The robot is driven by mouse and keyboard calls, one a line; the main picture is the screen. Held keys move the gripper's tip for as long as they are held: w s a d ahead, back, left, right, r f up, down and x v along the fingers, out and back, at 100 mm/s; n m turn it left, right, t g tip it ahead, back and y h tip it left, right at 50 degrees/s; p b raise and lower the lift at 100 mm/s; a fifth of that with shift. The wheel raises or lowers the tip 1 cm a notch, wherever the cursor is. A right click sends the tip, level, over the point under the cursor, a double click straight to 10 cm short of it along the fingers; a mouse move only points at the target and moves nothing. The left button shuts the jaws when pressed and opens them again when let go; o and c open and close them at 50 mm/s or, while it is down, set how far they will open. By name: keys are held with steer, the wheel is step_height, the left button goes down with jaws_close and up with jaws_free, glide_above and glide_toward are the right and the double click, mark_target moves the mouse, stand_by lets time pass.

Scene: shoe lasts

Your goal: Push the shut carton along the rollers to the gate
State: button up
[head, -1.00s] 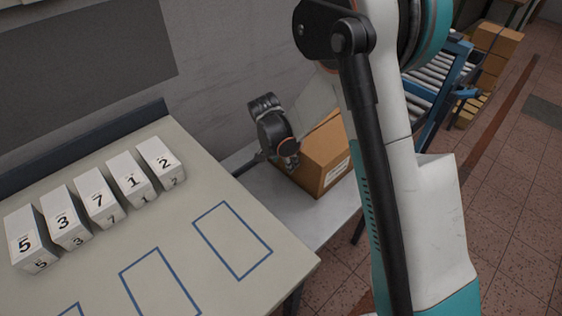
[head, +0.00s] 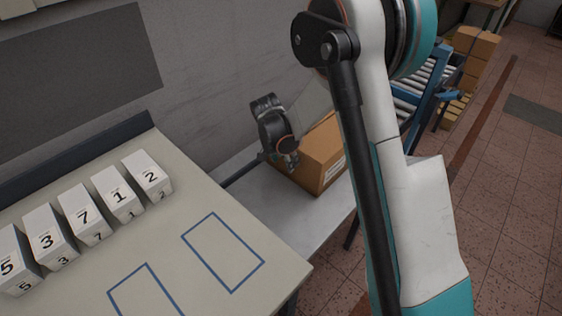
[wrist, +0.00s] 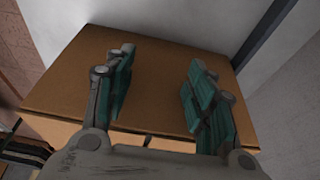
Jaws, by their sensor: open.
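The brown carton (head: 318,150) stands on the pale bench in the head view, its top flat and shut, with a white label on one side. My arm hides its right part. My gripper (head: 291,161) is at the carton's left side, pointing down. In the wrist view the carton's top (wrist: 155,75) fills the middle, and my gripper (wrist: 155,65) shows its two fingers well apart with nothing between them. I cannot tell whether the fingers touch the carton. The roller track (head: 412,93) in a blue frame lies beyond my arm. I cannot make out the gate.
A table (head: 228,292) with blue outlined rectangles and several numbered white blocks (head: 147,175) is at the left. A grey wall (head: 210,85) runs behind the bench (head: 292,215). Stacked brown boxes (head: 474,50) stand beyond the rollers. The tiled floor at right is open.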

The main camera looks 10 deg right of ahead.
steer(key=shift+w+d+b, duration=0.1)
steer(key=shift+w+d, duration=0.95)
steer(key=shift+d, duration=0.55)
steer(key=shift+w+d+b, duration=0.1)
steer(key=shift+w+d, duration=1)
steer(key=shift+d, duration=0.5)
steer(key=shift+w+d+b, duration=0.1)
steer(key=shift+w+d, duration=0.95)
steer(key=shift+d, duration=0.65)
